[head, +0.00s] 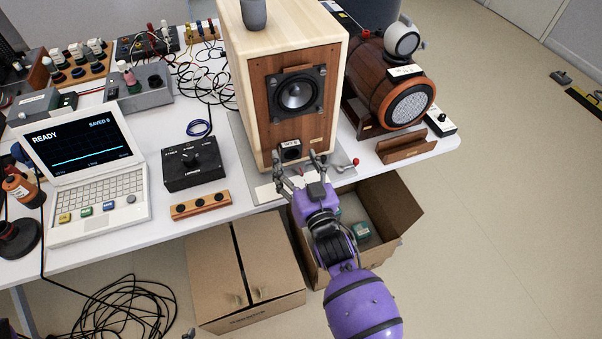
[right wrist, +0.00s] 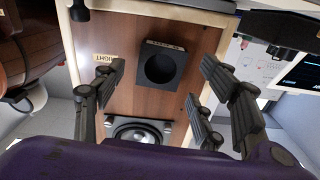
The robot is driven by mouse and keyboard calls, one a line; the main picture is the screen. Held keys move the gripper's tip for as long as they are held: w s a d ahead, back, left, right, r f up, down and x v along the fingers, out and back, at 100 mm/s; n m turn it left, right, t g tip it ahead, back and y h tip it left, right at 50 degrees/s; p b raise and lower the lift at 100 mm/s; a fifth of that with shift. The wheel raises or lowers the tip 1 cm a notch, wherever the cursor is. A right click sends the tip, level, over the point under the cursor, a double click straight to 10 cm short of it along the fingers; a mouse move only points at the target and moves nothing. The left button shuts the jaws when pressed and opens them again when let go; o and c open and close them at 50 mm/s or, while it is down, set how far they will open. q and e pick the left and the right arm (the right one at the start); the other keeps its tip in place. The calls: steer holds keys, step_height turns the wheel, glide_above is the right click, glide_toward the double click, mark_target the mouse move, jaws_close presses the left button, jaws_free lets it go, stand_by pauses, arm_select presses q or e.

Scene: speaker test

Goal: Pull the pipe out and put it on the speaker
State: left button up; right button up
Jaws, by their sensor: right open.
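The speaker (head: 240,100) is a tall light-wood box with a brown front, standing on a grey plate on the white table. The pipe (head: 290,149) is a black square piece with a round dark hole, seated low in the speaker's front. It also shows in the right wrist view (right wrist: 152,82), where the picture appears upside down. My right gripper (head: 299,166) is open and empty in front of the pipe. In the right wrist view its fingers (right wrist: 162,88) spread to either side of the pipe, apparently not touching it. My left gripper is not clearly seen.
A grey cup-like object (head: 253,13) stands on the speaker's top. A brown barrel-shaped speaker (head: 375,85) is at right. A black control box (head: 193,165) and a laptop-like device (head: 85,170) are at left. Cardboard boxes (head: 245,262) lie below the table edge.

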steer(key=shift+x, duration=1.1)
arm_select(q)
steer(key=shift+w, duration=0.25)
arm_select(e)
steer(key=shift+a, duration=0.1)
arm_select(q)
steer(key=shift+w+r, duration=0.1)
arm_select(e)
steer(key=c, duration=1)
steer(key=o, duration=0.4)
steer(key=c, duration=0.6)
steer(key=shift+c, duration=0.6)
arm_select(q)
steer(key=shift+s+a, duration=0.15)
steer(key=shift+s, duration=0.3)
